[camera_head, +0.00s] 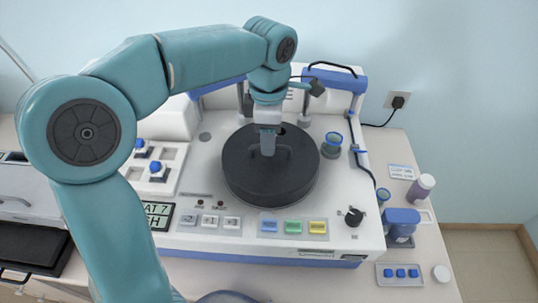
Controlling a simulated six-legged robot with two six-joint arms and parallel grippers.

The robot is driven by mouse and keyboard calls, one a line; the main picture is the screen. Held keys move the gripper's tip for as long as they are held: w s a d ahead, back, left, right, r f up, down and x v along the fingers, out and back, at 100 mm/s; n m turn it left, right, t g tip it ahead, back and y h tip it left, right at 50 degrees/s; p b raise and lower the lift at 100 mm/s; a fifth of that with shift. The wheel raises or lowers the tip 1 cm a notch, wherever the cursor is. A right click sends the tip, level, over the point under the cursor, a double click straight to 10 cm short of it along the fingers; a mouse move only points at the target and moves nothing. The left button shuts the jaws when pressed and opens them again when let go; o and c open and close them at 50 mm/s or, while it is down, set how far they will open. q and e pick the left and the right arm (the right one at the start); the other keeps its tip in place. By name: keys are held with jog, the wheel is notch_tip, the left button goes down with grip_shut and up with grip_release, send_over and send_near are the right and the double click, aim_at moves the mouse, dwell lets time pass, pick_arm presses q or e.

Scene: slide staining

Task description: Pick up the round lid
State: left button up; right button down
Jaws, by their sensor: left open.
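The round lid (244,179) is a dark grey disc with a handle (290,151) on top. It lies on the white machine in the middle of the view. My left gripper (268,148) points down at the lid's handle, over the far half of the lid. It is open; its fingertips are small here, and I cannot tell whether they touch the handle. My left arm arches in from the left and hides part of the machine. My right gripper is not in view.
The white machine (345,225) has blue, green and yellow buttons (293,227) and a black knob (354,216) in front. A blue-topped cup (333,141) stands close to the lid's right. Bottles and a small tray (400,280) are on the table at right.

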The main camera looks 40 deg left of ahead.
pick_arm(q)
jog(key=shift+w+d+f, duration=0.1)
jog(key=shift+d+f, duration=0.1)
jog(key=shift+f, duration=0.3)
jog(key=shift+w+d+f, duration=0.1)
jog(key=shift+d+f, duration=0.05)
jog(key=shift+f, duration=0.3)
jog(key=shift+s+a, duration=0.2)
jog(key=shift+s, duration=0.15)
jog(key=shift+a, duration=0.1)
jog(key=shift+c, duration=0.5)
jog(key=shift+w, duration=0.1)
jog(key=c, duration=0.5)
jog(key=shift+w+d, duration=0.15)
jog(key=shift+d, duration=0.1)
grip_shut()
jog(key=shift+a, duration=0.15)
